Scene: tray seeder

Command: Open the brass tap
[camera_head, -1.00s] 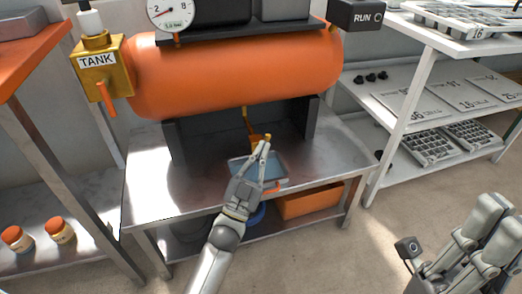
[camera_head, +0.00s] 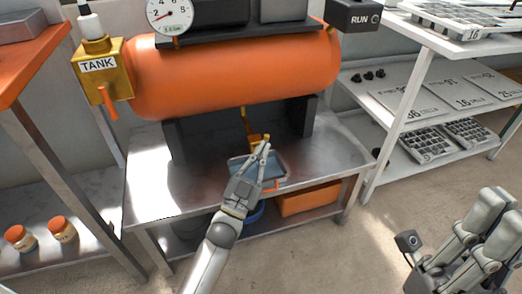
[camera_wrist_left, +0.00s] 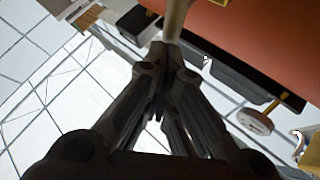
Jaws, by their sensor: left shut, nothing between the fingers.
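A small brass tap (camera_head: 254,139) hangs on a thin brass pipe below the orange tank (camera_head: 235,72), above a shallow grey-blue tray (camera_head: 271,172). My left gripper (camera_head: 264,146) is shut and empty, its fingertips close to the tap in the head view; I cannot tell whether they touch it. In the left wrist view the shut fingertips (camera_wrist_left: 160,58) are just below a pale rod (camera_wrist_left: 175,20), and nothing shows between them. My right gripper area (camera_head: 488,235) is at the lower right, cut by the frame; its opening is unclear.
A brass box labelled TANK (camera_head: 116,80) with an orange lever (camera_head: 110,104) is at the tank's left end. A pressure gauge (camera_head: 170,14) and a RUN box (camera_head: 354,15) are above. The metal bench (camera_head: 145,180) has clear room left of the tray.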

